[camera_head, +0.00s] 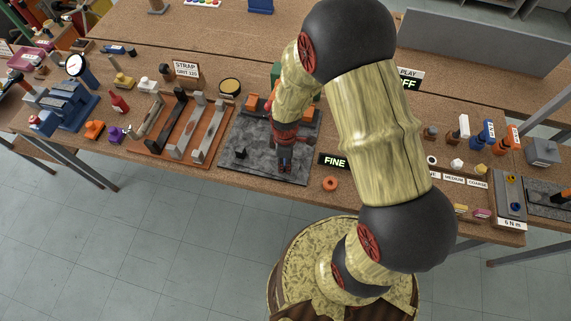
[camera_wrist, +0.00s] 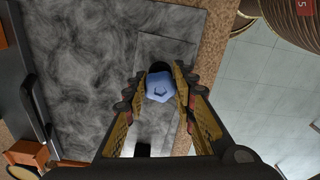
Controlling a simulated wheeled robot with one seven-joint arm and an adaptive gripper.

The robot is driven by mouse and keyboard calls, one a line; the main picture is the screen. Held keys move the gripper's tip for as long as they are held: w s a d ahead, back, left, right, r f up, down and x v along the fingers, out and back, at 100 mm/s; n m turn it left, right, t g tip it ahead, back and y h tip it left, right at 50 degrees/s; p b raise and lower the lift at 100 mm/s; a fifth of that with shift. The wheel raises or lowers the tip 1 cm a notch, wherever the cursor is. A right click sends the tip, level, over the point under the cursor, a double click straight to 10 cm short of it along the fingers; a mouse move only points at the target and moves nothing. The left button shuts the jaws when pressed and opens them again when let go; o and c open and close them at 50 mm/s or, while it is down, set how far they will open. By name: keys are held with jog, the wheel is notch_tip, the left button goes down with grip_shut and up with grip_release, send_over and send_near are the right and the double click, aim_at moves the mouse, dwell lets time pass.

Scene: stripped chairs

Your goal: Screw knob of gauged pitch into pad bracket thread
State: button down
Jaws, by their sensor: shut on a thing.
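My gripper (camera_head: 285,168) is over the front right part of a dark marbled slab (camera_head: 222,160) on the bench. In the wrist view my gripper (camera_wrist: 162,84) is shut on a blue lobed knob (camera_wrist: 159,88), held between the fingertips. A dark round shape (camera_wrist: 159,67) shows just beyond the knob; I cannot tell if it is the thread or a shadow. A flat grey plate (camera_wrist: 155,47) lies under the knob on the slab. In the head view the knob and the bracket thread are hidden by my gripper and arm.
A "FINE" display (camera_head: 335,161) and an orange ring (camera_head: 330,184) lie right of the slab. A small black piece (camera_head: 240,153) stands on the slab's left. Orange blocks (camera_head: 255,101) sit at its back. Metal straps (camera_head: 181,130) lie on a tray to the left.

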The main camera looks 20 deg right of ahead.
jog(key=shift+s+f+m, duration=0.15)
jog(key=shift+s+m, duration=0.05)
jog(key=shift+m, duration=0.7)
jog(key=m, duration=0.3)
jog(key=shift+f, duration=0.1)
jog(key=shift+t+y+b, duration=0.3)
jog(key=shift+b, duration=0.4)
jog(key=shift+d+t+y+b, duration=0.1)
jog(key=shift+t+y+b, duration=0.3)
jog(key=shift+b, duration=1.6)
jog(key=shift+r+m, duration=0.2)
jog(key=shift+m, duration=0.1)
